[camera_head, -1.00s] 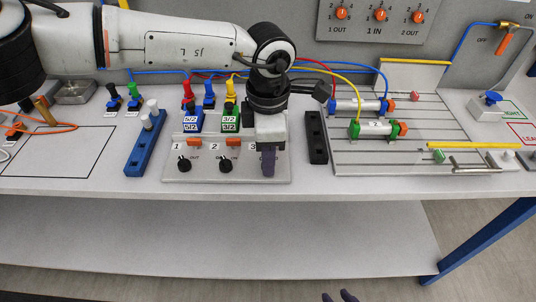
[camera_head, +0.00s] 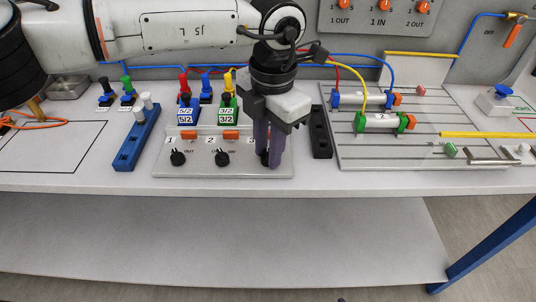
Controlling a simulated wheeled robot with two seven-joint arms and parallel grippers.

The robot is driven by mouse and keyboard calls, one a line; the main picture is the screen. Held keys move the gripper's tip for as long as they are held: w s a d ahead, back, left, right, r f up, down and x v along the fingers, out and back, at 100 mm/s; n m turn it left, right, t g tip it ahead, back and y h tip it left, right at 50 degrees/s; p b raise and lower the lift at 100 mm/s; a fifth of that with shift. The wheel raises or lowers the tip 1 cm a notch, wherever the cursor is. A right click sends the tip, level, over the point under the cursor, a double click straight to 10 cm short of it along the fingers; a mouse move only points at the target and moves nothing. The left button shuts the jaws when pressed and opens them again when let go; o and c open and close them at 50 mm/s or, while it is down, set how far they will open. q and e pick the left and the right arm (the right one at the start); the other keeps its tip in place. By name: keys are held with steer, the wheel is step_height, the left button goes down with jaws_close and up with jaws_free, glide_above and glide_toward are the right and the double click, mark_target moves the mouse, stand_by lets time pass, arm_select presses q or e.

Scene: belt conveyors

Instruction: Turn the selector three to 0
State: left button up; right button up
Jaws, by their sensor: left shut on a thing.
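Selector three is a small black knob (camera_head: 265,158) at the right end of the grey selector panel (camera_head: 200,171), beside the label 3. My left gripper (camera_head: 269,161) reaches down over it with its two fingers close together, shut on the knob. The fingers hide most of the knob, so its pointing direction cannot be told. Selector one (camera_head: 178,158) and selector two (camera_head: 222,158) are black knobs to the left on the same panel. My right gripper cannot be made out.
A blue rail block (camera_head: 133,148) stands left of the panel and a black slotted block (camera_head: 320,134) stands close on its right. Valves with colored fittings are behind. A grooved plate (camera_head: 372,156) with cylinders and hoses lies right. The table's front strip is clear.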

arm_select(q)
steer(key=shift+f+n+b, duration=0.1)
steer(key=shift+n+b, duration=0.3)
steer(key=shift+n, duration=0.5)
steer(key=shift+n+b, duration=0.45)
steer(key=shift+n, duration=0.95)
steer(key=shift+d, duration=0.1)
steer(key=o, duration=1)
steer(key=r, duration=1)
steer(key=shift+s+d+r, duration=0.15)
steer(key=shift+d+r, duration=0.1)
steer(key=shift+r, duration=0.05)
